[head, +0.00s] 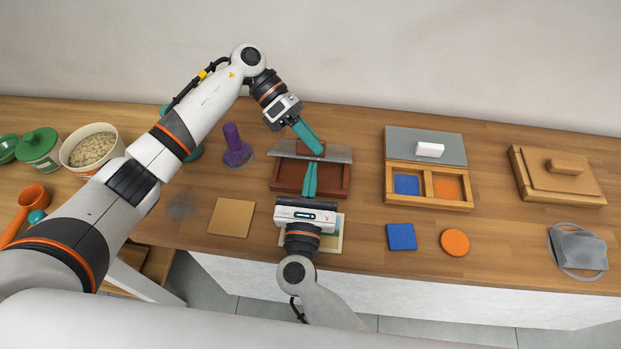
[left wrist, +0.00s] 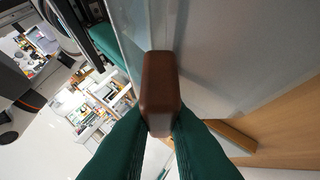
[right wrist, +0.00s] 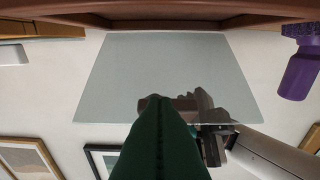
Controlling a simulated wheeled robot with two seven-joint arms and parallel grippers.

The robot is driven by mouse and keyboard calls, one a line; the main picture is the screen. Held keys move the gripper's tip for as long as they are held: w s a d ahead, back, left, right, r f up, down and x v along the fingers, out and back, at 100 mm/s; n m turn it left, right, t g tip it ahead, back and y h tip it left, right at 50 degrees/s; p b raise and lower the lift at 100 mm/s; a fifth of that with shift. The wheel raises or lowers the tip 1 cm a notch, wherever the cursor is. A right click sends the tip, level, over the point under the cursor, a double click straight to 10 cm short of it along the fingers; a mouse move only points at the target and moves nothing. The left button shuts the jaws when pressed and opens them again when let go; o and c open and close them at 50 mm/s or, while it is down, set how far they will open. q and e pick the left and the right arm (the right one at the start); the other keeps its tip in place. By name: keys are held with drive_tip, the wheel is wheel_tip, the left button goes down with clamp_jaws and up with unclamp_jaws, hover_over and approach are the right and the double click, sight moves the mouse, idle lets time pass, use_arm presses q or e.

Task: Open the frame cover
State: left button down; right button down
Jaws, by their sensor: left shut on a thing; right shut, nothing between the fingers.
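The brown wooden frame (head: 335,180) lies on the table with its inside uncovered toward me. Its grey, glassy cover (head: 341,153) stands raised at the frame's far side, and it also shows as a grey panel in the right wrist view (right wrist: 150,70). My left gripper (head: 319,150) is shut on the cover's brown handle (left wrist: 160,90). My right gripper (head: 311,166) is shut and empty, its fingers over the frame's middle in front of the cover. Whether they touch the cover is unclear.
A picture card (head: 338,236) lies under my right gripper, and a tan square (head: 231,218) lies left of it. A purple peg (head: 233,143) stands left of the frame. A two-compartment box (head: 428,199) is to the right, with a blue square (head: 401,237) before it.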

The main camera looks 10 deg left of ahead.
drive_tip(key=shift+r, duration=0.2)
use_arm(q)
drive_tip(key=c, duration=1.4)
unclamp_jaws()
use_arm(e)
drive_tip(key=shift+w, duration=0.1)
